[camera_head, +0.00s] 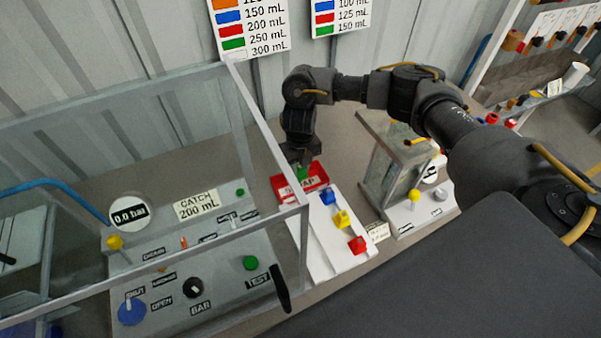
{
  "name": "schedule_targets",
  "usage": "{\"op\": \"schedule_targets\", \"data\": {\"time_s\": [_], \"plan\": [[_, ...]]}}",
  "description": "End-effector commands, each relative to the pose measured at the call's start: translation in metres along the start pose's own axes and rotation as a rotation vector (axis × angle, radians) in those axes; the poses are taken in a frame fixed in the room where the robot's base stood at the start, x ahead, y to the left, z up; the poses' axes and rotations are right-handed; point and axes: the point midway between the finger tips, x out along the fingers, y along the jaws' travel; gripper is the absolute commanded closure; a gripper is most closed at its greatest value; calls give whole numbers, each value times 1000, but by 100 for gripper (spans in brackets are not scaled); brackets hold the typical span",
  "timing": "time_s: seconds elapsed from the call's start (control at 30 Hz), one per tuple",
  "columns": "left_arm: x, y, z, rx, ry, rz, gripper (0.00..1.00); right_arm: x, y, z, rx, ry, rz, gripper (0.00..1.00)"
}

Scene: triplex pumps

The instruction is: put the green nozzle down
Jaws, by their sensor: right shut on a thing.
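My right gripper (301,158) points down over the red tray (316,183) at the back of the white rack. It is shut on the green nozzle (303,172), which shows just below the fingers. The nozzle is over or in the red tray; I cannot tell whether it touches the tray's bottom. A label on the tray is partly hidden. Blue (328,197), yellow (342,218) and red (357,244) nozzles stand in a row on the white rack (322,246). My left gripper is not in view.
A clear-walled test bench (218,258) with a gauge, knobs and a "CATCH 200 mL" label stands left of the rack. A clear box on a white base (424,212) stands to the right. Colour charts (250,25) hang on the back wall.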

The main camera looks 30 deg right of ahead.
Motion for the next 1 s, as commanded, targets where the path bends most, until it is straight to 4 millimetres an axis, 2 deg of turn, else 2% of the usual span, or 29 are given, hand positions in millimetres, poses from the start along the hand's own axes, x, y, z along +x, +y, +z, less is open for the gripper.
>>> {"op": "schedule_targets", "data": {"time_s": [0.3,0.73,0.77,0.9,1.0], "plan": [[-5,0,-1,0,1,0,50,32,-1,2,4,4,1,98],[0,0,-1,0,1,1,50,40,-1,3,1,1,0,98],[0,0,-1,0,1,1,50,40,-1,3,1,1,0,74],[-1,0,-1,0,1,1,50,38,-1,3,1,1,0,55],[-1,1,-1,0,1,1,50,38,-1,3,1,1,0,53]]}}
